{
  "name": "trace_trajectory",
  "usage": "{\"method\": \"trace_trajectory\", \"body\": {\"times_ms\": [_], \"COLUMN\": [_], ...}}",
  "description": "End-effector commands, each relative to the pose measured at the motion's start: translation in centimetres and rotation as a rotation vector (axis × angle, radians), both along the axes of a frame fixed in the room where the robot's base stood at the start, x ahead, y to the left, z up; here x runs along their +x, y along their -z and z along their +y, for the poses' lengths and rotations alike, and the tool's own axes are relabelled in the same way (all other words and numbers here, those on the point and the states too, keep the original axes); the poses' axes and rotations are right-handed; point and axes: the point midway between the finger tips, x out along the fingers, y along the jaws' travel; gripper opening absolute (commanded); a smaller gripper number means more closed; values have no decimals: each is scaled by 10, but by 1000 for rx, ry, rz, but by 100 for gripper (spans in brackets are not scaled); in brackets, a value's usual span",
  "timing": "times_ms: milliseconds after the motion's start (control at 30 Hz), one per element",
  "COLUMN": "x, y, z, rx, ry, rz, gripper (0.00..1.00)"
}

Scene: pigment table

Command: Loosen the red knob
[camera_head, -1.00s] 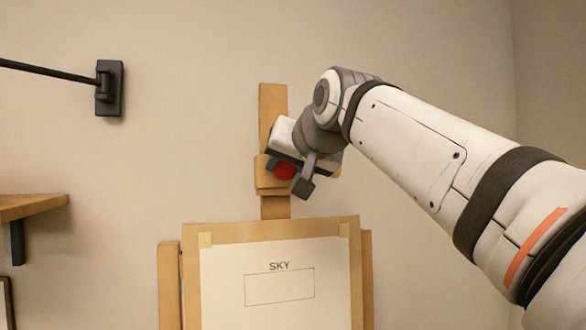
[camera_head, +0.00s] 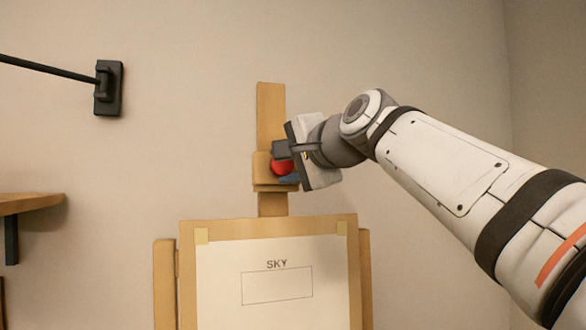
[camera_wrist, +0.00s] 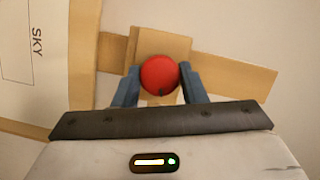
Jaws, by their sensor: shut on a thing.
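The red knob (camera_head: 282,167) is on the wooden block (camera_head: 262,180) of the easel's upright post, above the drawing board. In the wrist view the red knob (camera_wrist: 160,75) is a round disc with a small dark mark near its lower edge. My gripper (camera_head: 284,164) reaches it from the right. In the wrist view the two blue-grey fingers of my gripper (camera_wrist: 160,86) stand on either side of the knob, shut on it. The knob is partly hidden by a finger in the head view.
The easel board (camera_head: 187,290) holds a taped paper (camera_head: 225,300) marked SKY with an empty rectangle. A black wall bracket (camera_head: 108,88) with a rod is at upper left. A wooden shelf (camera_head: 30,203) is at left. The wall between is clear.

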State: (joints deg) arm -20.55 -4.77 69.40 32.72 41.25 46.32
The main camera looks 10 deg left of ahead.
Motion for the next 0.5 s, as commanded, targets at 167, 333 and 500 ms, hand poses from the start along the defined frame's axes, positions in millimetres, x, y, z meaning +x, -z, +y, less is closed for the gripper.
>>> {"method": "trace_trajectory", "body": {"times_ms": [167,333,500], "x": [0,0,0], "y": [1,1,1], "z": [-1,-1,0], "rx": [116,195,244], "ry": [16,24,29], "rz": [52,91,115], "gripper": [15,15,15]}}
